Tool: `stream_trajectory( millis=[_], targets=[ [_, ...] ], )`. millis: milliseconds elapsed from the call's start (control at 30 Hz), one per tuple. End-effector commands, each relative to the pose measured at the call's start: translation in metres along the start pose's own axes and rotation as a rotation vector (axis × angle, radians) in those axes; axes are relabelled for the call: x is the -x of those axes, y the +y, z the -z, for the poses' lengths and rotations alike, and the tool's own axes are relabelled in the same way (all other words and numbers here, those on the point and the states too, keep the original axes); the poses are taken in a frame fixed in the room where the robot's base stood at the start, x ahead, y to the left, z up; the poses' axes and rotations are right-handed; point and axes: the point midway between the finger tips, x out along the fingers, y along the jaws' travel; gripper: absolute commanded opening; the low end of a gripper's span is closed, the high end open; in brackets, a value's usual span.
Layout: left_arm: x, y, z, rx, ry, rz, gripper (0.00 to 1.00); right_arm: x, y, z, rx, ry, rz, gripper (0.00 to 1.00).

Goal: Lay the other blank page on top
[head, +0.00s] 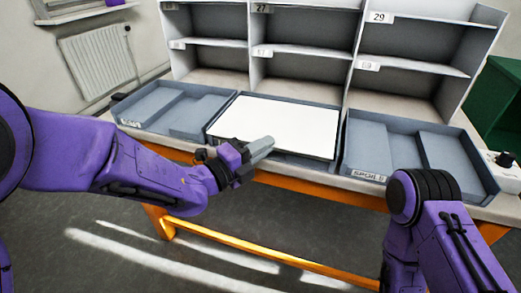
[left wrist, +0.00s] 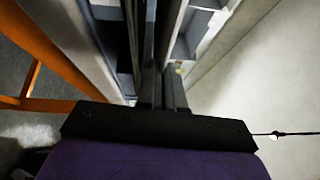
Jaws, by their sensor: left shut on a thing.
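A white blank page (head: 275,118) lies flat over the middle grey tray (head: 213,138) and covers most of it. It has a thin dark front edge. My left gripper (head: 263,147) is at the front edge of the page, shut on it. The left wrist view shows the gripper's fingers (left wrist: 161,75) close together, and the page is too edge-on there to make out. Whether one sheet or a stack lies here, and whether the page touches what is under it, I cannot tell. My right arm shows at the lower right, but its gripper is out of view.
A left tray (head: 170,92) and a right tray (head: 400,125) flank the middle one, each with a raised grey part. Numbered shelves (head: 300,50) stand behind. The orange table frame (head: 270,255) runs below. A white device (head: 503,172) sits at the right end.

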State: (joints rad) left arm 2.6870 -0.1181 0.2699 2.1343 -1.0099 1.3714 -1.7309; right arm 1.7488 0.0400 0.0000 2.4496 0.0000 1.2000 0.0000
Motion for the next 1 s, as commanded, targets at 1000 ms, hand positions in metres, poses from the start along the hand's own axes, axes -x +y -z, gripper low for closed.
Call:
stream_trajectory(
  millis=[1000],
  targets=[
    [0.0011, 0.0117, 0.0011, 0.001, 0.0, -0.002, 0.36, -0.0111, -0.0012, -0.0042, 0.0, 0.001, 0.0, 0.0]
  ],
)
